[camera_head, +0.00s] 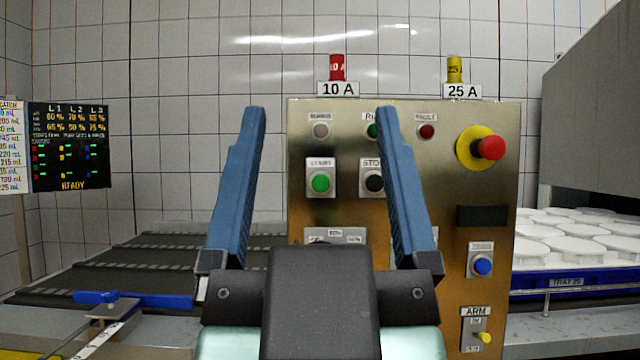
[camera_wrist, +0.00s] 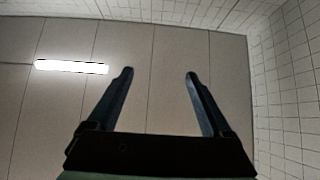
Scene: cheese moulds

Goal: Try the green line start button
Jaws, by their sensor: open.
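The green start button (camera_head: 320,183) sits on a pale square plate labelled START, on the left of the brass-coloured control panel (camera_head: 440,215). In the head view it shows between the two blue fingers of my gripper (camera_head: 318,112), which are spread apart and empty. The fingers point upward in front of the panel, and the right finger partly covers the plate of the black stop button (camera_head: 374,182). In the wrist view my gripper (camera_wrist: 158,75) is open, with only the ceiling and wall beyond it. The distance from the fingers to the panel cannot be told.
A red emergency button (camera_head: 490,148), a blue zero button (camera_head: 482,266) and a yellow arm switch (camera_head: 484,338) are on the panel's right. A dark conveyor (camera_head: 130,262) lies left. White moulds (camera_head: 560,246) stand on a blue tray (camera_head: 590,279) at right. A status board (camera_head: 70,146) hangs left.

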